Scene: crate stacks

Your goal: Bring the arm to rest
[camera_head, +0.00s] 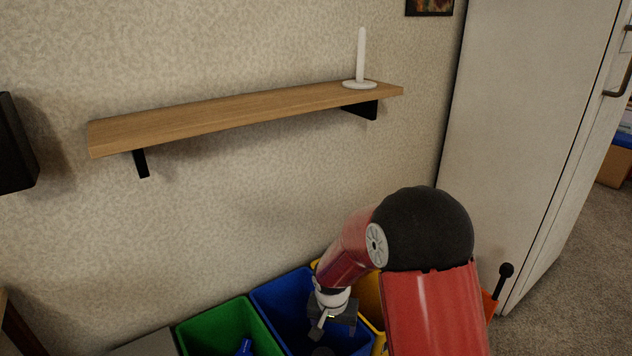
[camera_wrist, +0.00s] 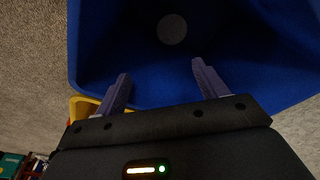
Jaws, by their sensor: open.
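My red and black arm reaches down over the row of crates in the head view. My gripper (camera_head: 325,318) is at the blue crate (camera_head: 277,297), partly hidden there. In the wrist view my gripper (camera_wrist: 160,88) has its two fingers spread wide with nothing between them. The fingers point into the blue crate (camera_wrist: 92,50). A dark round thing (camera_wrist: 172,29) lies inside the crate beyond the fingertips; it also shows in the head view (camera_head: 322,351).
A green crate (camera_head: 197,329) with a blue item (camera_head: 245,347) stands left. A yellow crate (camera_head: 369,292) stands right, partly behind my arm. A wooden shelf (camera_head: 250,105) with a white candle holder (camera_head: 360,62) is above. A white cabinet (camera_head: 520,120) stands right.

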